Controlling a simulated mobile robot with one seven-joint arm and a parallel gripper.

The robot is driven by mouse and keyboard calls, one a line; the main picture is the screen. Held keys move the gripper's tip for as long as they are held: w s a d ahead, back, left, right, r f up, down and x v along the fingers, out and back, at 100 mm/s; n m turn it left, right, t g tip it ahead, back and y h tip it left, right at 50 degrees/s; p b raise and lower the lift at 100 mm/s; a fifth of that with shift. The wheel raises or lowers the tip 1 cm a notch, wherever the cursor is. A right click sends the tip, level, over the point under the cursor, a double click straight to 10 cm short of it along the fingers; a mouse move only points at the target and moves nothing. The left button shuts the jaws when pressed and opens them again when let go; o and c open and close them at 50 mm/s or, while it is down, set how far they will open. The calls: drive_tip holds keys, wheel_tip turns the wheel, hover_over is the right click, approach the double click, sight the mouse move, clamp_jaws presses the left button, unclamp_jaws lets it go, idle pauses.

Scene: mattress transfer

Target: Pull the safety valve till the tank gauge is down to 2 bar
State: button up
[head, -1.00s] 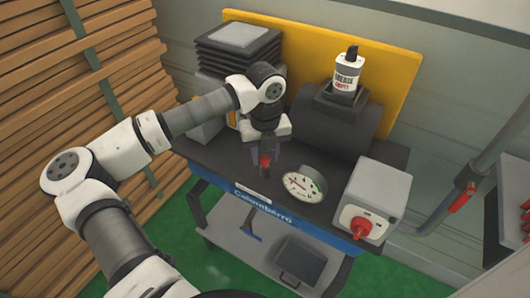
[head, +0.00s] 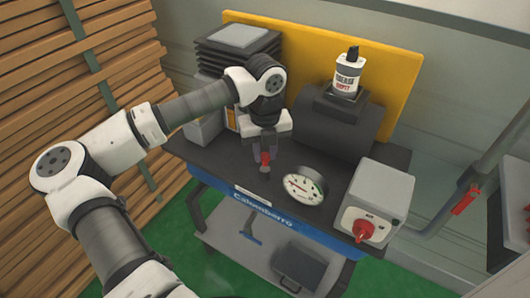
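The safety valve (head: 265,163) is a small red knob on a short stem on the dark bench top. My gripper (head: 263,152) points down over it, with its fingers around or right beside the knob. Whether the fingers press on it is too small to tell. The tank gauge (head: 302,186) is a round white dial to the right of the valve, facing up and forward. Its needle shows in red, but the numbers are too small to read. The dark tank (head: 336,128) lies behind the gauge.
A grease bottle (head: 347,72) stands on top of the tank, before a yellow board (head: 300,50). A grey switch box (head: 385,190) with a red knob is at the right. A black stacked unit (head: 238,45) stands behind my arm. Wooden slats line the left.

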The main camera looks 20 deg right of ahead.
sight(266, 156)
drive_tip(key=o, duration=0.5)
drive_tip(key=shift+c, duration=0.2)
wheel_tip(266, 156, up, 14)
drive_tip(key=b, duration=0.3)
